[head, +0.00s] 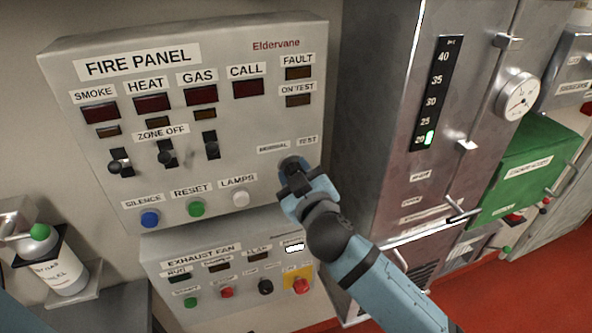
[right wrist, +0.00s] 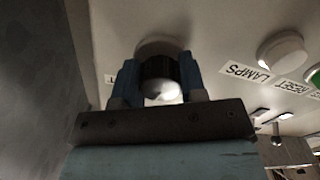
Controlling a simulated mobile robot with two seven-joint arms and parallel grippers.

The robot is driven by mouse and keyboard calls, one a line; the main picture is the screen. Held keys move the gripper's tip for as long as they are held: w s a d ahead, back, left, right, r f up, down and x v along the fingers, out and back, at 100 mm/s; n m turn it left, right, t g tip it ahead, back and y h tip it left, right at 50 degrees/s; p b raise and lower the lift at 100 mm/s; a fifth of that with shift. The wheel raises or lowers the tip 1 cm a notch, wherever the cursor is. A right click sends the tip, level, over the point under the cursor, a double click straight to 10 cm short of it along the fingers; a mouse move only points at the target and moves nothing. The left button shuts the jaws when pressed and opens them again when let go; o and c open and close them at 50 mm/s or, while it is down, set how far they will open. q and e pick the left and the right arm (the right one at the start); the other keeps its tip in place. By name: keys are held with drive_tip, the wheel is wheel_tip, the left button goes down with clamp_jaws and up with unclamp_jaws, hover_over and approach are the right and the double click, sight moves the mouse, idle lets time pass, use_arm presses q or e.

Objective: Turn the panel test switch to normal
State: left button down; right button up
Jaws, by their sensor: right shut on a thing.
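The fire panel (head: 235,165) is a grey box on the wall in the head view. Its test switch (head: 291,163) is a dark round knob at the lower right, below the labels NORMAL (head: 274,148) and TEST (head: 307,140). My right gripper (head: 296,178) is at this knob and covers most of it. In the right wrist view the two blue fingers (right wrist: 158,82) are closed on either side of the dark ribbed knob (right wrist: 157,67). Which label the knob points to cannot be told. My left gripper is not in view.
Silence (head: 150,219), reset (head: 195,209) and lamps (head: 240,198) buttons sit left of my gripper. The exhaust fan panel (head: 215,285) is just below. A tall metal cabinet (head: 385,130) stands close on the right. A bottle (head: 62,272) is at lower left.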

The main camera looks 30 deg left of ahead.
drive_tip(key=n+p, duration=0.1)
drive_tip(key=n, duration=0.2)
drive_tip(key=shift+r+n, duration=0.15)
drive_tip(key=shift+n, duration=0.25)
drive_tip(key=n+p, duration=0.1)
drive_tip(key=n, duration=0.3)
drive_tip(key=shift+n+p, duration=0.45)
drive_tip(key=shift+n, duration=0.85)
drive_tip(key=o, duration=0.9)
drive_tip(key=shift+d, duration=0.1)
